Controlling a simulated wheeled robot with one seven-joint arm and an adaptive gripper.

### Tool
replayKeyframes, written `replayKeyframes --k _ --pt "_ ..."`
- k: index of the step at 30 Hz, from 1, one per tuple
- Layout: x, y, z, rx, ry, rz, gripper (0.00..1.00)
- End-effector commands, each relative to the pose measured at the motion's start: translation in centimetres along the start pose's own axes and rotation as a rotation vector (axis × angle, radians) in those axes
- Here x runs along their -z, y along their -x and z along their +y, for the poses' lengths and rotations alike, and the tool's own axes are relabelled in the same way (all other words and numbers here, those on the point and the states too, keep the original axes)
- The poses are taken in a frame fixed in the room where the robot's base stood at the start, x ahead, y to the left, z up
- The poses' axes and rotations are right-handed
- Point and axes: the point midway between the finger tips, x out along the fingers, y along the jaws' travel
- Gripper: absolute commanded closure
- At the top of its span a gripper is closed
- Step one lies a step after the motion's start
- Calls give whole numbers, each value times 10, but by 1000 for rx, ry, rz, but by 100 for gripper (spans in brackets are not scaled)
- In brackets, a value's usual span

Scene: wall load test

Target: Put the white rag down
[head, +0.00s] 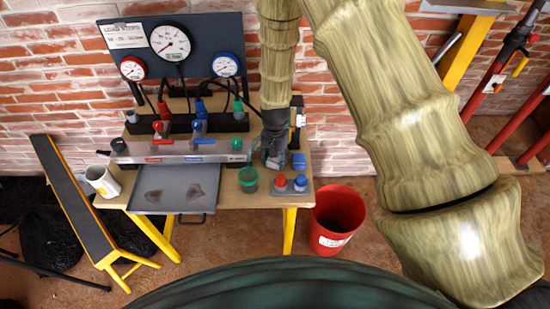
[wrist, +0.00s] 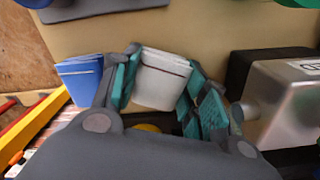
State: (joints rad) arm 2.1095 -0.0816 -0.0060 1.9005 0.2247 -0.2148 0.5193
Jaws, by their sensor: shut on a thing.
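The white rag (wrist: 162,80) is a folded white pad with a dark stripe, in the middle of the wrist view. My gripper (wrist: 164,72) is shut on it, with a teal-padded finger on each side. In the head view my gripper (head: 270,153) points down over the right part of the workbench (head: 230,198). The rag is mostly hidden there by my fingers. I cannot tell whether it touches the bench top.
A blue folded rag (head: 298,160) lies close to the right of my gripper. A green cup (head: 248,180) and a grey pad with red and blue knobs (head: 291,186) stand nearer the front. The metal manifold (head: 185,151) is at the left. A red bucket (head: 337,218) stands on the floor.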

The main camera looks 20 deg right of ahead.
Motion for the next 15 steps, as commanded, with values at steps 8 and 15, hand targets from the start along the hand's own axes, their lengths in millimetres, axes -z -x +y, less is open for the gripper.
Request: replayKeyframes --k 8,15 --pt "0 -6 0 1 0 1 86" --pt "0 -9 0 1 -1 0 86"
